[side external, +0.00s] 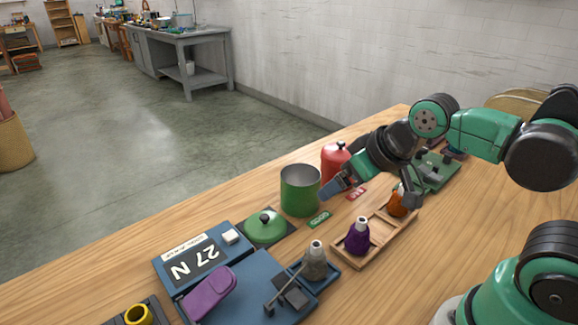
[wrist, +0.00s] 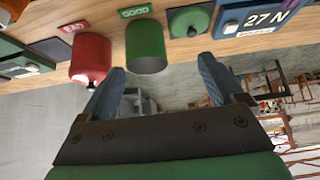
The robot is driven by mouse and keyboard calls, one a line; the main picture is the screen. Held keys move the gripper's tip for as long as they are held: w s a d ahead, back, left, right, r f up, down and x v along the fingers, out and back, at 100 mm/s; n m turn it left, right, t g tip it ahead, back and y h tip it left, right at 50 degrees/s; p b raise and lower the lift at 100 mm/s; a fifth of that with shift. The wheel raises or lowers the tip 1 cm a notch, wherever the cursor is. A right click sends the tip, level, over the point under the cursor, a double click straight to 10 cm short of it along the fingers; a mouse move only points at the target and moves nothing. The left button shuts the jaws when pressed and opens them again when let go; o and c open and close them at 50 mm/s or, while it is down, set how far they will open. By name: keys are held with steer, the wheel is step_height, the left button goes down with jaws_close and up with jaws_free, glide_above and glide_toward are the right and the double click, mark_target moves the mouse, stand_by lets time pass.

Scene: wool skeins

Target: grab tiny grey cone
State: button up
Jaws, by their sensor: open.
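The tiny grey cone (side external: 315,262) stands upright with a pale tip on a small blue tray (side external: 328,279), at the lower middle of the side view. My gripper (side external: 370,198) is open and empty above the table, farther back and to the right of the grey cone, over the area between the green can and the wooden tray. In the wrist view my gripper (wrist: 162,66) shows its two blue fingers spread apart with nothing between them. The grey cone does not show in the wrist view.
A purple cone (side external: 358,240) and an orange cone (side external: 397,202) sit in a wooden tray (side external: 377,254) beside the blue tray. An open green can (side external: 299,194), red can (side external: 335,158), green lid (side external: 265,227) and scale reading 27 N (side external: 195,264) stand nearby.

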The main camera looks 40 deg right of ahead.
mark_target(316, 244)
steer(key=a+f+g, duration=0.3)
steer(key=a+g, duration=0.1)
steer(key=a+f+g, duration=0.2)
steer(key=g, duration=0.1)
steer(key=shift+s+a+f, duration=0.2)
steer(key=shift+s+f, duration=0.1)
steer(key=shift+f, duration=2.85)
jaws_close()
steer(key=shift+r, duration=0.2)
step_height(316, 244, up, 25)
steer(key=shift+f, duration=0.15)
